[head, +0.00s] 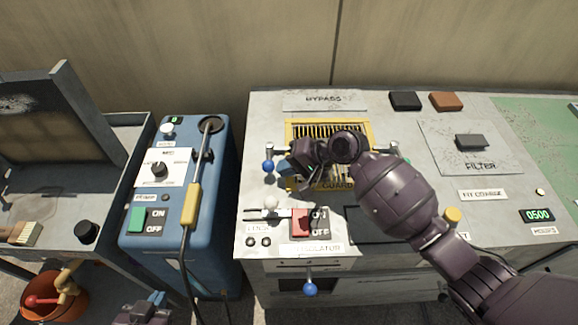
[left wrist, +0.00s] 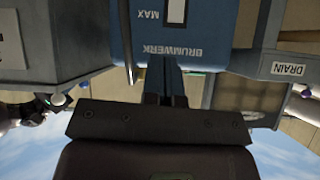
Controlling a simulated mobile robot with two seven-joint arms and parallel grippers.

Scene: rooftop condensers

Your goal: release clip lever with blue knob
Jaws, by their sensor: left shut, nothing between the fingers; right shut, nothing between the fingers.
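A clip lever with a blue knob (head: 268,166) stands at the left edge of the yellow guard (head: 288,128) on the grey bench unit. My right gripper (head: 284,168) is shut and empty just right of this knob. I cannot tell whether it touches the lever. My right wrist and arm cover much of the guard. A second clip (head: 394,149) shows at the guard's right edge, partly hidden by my arm. My left gripper (head: 152,304) is shut and empty low in the head view, in front of the blue machine; its fingers also show in the left wrist view (left wrist: 172,85).
Another blue knob (head: 310,289) sticks out from the unit's front. A red rocker switch (head: 301,224) and a white-knobbed lever (head: 270,202) lie below the guard. The blue machine (head: 222,225) with a yellow-handled wand (head: 191,205) stands left. Black and brown blocks (head: 446,101) lie at the back.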

